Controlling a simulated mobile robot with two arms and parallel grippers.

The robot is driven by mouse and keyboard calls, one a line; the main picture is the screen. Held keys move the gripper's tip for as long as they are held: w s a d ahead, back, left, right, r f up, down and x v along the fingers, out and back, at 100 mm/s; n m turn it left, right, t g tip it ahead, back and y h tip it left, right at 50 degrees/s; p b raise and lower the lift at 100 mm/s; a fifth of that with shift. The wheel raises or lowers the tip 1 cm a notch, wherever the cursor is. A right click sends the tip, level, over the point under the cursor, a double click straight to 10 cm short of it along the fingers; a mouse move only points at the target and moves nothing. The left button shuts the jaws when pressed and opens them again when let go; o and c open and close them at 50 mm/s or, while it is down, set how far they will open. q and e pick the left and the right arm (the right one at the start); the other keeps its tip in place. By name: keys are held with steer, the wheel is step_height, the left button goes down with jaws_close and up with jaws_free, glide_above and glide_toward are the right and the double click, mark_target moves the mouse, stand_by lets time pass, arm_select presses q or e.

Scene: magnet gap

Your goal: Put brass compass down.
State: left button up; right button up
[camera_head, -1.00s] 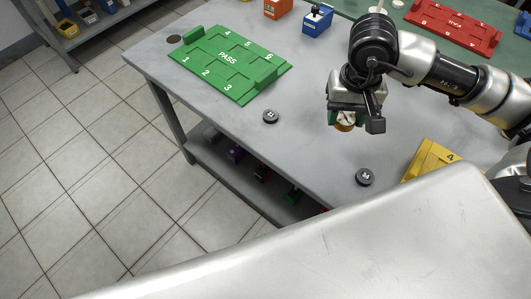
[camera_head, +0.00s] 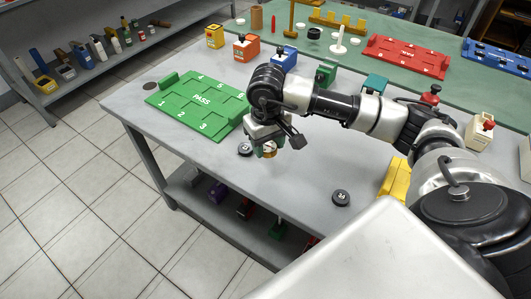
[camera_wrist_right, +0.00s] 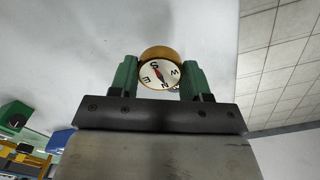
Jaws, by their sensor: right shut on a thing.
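The brass compass (camera_wrist_right: 159,73) is held between the green fingers of my right gripper (camera_head: 267,149). In the right wrist view its dial with letters and a red needle faces the camera, and its brass rim shows above. In the head view the compass (camera_head: 270,153) is small and partly hidden by the gripper, over the grey table (camera_head: 300,180) just right of the green PASS tray (camera_head: 190,112). I cannot tell whether the compass touches the table. My left gripper is not in view.
Dark round discs lie on the table, one (camera_head: 245,149) beside the gripper and one (camera_head: 341,198) nearer the front edge. A yellow tray (camera_head: 395,180) stands to the right. Orange (camera_head: 245,48) and blue (camera_head: 285,57) boxes stand behind. Bare table lies between the discs.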

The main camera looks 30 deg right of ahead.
mark_target(266, 162)
steer(key=shift+w+a+f, duration=0.15)
steer(key=shift+w+f, duration=0.15)
steer(key=shift+f, duration=0.1)
step_height(266, 162, down, 3)
steer(key=shift+f, duration=0.15)
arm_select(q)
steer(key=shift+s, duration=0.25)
arm_select(e)
steer(key=shift+f, duration=0.15)
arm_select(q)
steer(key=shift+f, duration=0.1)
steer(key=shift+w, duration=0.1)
arm_select(e)
steer(key=shift+f, duration=0.1)
steer(key=o, duration=0.9)
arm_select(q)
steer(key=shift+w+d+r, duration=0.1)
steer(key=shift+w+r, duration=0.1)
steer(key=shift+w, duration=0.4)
arm_select(e)
steer(key=shift+o, duration=0.2)
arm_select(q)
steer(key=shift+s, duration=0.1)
